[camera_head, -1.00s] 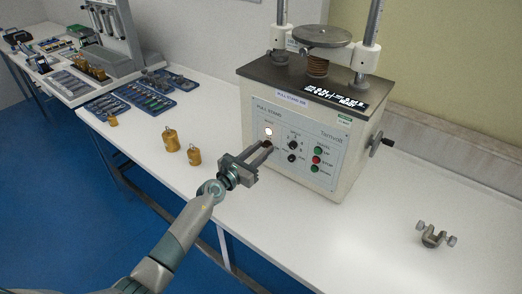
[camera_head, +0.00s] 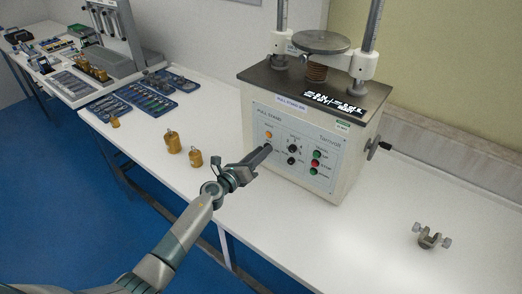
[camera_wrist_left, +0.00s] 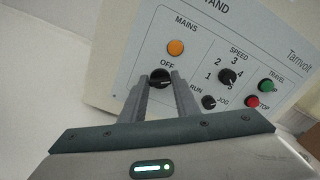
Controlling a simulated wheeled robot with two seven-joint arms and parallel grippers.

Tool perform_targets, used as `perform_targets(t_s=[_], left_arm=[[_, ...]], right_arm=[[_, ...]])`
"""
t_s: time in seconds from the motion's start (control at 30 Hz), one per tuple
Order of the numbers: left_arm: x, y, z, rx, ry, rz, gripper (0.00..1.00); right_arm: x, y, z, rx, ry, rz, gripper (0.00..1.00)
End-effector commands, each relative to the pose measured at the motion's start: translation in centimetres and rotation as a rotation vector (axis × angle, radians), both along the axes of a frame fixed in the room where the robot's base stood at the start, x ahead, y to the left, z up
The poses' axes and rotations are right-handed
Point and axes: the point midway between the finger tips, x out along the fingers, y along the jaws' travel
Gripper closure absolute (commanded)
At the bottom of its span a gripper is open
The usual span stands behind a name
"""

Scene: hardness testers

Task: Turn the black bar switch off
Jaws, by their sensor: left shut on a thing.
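The black bar switch (camera_wrist_left: 160,78) is on the pull stand's front panel, under the MAINS lamp (camera_wrist_left: 176,47). The word OFF shows just above it in the left wrist view. The lamp is dull orange and also shows in the head view (camera_head: 269,135). My left gripper (camera_head: 267,149) reaches the panel from the left. In the left wrist view its two fingers (camera_wrist_left: 160,84) are on either side of the switch, shut on it. The fingers hide the lower part of the switch and any lettering there. My right gripper is not in view.
The speed knob (camera_wrist_left: 227,77), run/jog knob (camera_wrist_left: 209,102), green travel button (camera_wrist_left: 268,86) and red stop button (camera_wrist_left: 252,101) sit right of the switch. Brass weights (camera_head: 172,142) stand on the table to the left. A metal clamp (camera_head: 431,238) lies at the right.

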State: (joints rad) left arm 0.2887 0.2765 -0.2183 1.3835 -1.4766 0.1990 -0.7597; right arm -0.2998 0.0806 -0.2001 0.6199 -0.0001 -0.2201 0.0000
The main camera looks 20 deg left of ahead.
Motion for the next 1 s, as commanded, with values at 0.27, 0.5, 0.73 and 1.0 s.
perform_targets(t_s=[0.27,0.5,0.73,1.0], left_arm=[[0.0,0.1,0.0,-0.247,0.092,0.001,0.94],[0.0,0.2,-0.1,-0.462,0.170,0.002,0.94],[0.0,0.2,-0.3,-0.663,0.243,0.002,0.94],[0.0,0.2,-0.4,-0.848,0.310,0.001,0.94]], right_arm=[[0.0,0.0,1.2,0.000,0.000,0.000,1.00],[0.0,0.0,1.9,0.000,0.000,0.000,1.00],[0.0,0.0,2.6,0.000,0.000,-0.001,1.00],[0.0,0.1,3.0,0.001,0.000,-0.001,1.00]])
